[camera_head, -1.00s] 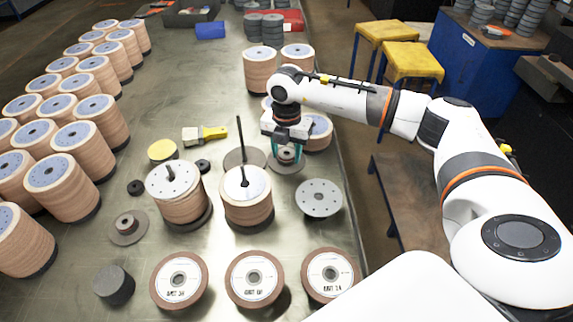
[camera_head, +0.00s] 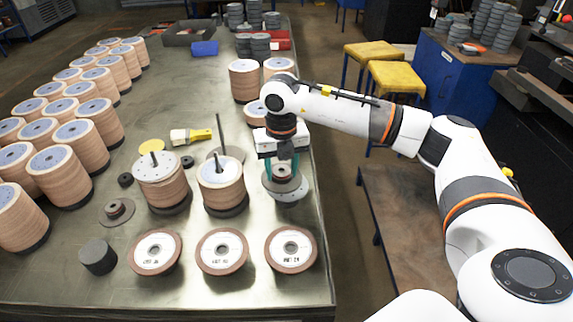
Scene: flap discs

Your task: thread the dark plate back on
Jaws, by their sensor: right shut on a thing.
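My right gripper (camera_head: 284,163) points down, shut on a dark round plate with a raised hub (camera_head: 283,181). It holds this plate over a pale perforated disc (camera_head: 290,198), which is partly hidden beneath; I cannot tell the gap. A similar dark plate with hub (camera_head: 117,212) lies on the table at the left. Two flap-disc stacks stand in the middle: one (camera_head: 163,188) with a short rod showing at its top, and one (camera_head: 221,190) with a rod above its pale top. Behind the second, a tall bare rod (camera_head: 220,134) rises from a round base (camera_head: 236,153). My left gripper is out of view.
Rows of flap-disc stacks (camera_head: 60,175) fill the left side. Several labelled discs (camera_head: 222,251) lie along the front, with a dark cylinder (camera_head: 98,256) beside them. A brush (camera_head: 190,136) lies behind the stacks. The table's right edge is close to my gripper.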

